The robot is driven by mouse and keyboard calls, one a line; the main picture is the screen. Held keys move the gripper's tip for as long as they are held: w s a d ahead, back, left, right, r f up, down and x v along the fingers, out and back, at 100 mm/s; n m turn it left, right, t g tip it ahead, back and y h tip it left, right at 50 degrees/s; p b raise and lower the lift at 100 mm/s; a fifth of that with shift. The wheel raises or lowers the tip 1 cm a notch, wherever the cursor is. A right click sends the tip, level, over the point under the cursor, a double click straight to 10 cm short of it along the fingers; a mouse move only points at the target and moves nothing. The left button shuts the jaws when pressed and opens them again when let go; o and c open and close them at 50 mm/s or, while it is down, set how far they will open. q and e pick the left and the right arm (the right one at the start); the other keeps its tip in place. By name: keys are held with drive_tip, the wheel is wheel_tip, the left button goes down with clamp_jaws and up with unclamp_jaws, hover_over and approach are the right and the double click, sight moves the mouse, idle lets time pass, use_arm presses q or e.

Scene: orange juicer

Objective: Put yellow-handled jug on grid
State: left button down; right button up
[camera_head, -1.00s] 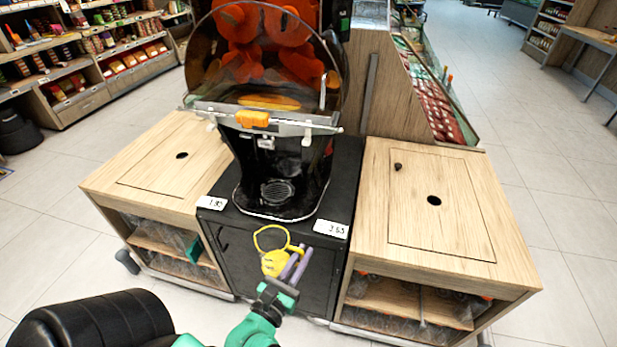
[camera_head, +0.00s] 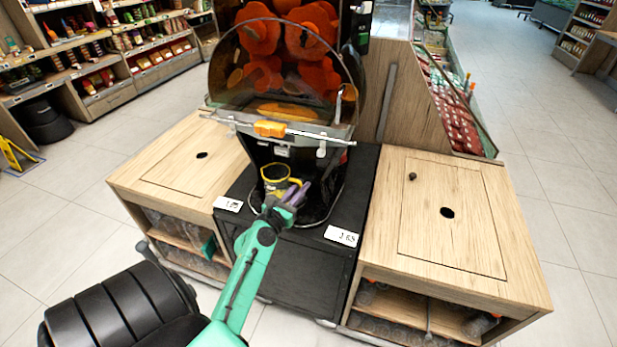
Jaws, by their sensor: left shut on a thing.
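The yellow-handled jug (camera_head: 274,175) is in front of the orange juicer (camera_head: 290,110), low in its front opening. Its yellow rim shows, and its lower part is hidden behind my gripper. My left gripper (camera_head: 292,194), with purple fingers on a green arm, is shut on the jug at its near side. The grid in the juicer's base is hidden behind the jug and the gripper. I cannot tell whether the jug touches the grid. My right gripper is not in view.
The juicer stands on a black cabinet (camera_head: 353,210) with price tags at its front edge. A juicer tap and an orange latch (camera_head: 270,129) sit above the jug.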

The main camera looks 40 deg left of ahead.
use_arm(q)
drive_tip(key=w, duration=0.5)
drive_tip(key=shift+w+a, duration=0.3)
drive_tip(key=shift+a, duration=0.05)
wheel_tip(320, 180, down, 3)
drive_tip(key=shift+w+b, duration=0.1)
drive_tip(key=shift+b, duration=0.8)
drive_tip(key=shift+f, duration=0.4)
drive_tip(key=shift+r, duration=0.1)
drive_tip(key=c, duration=1.2)
unclamp_jaws()
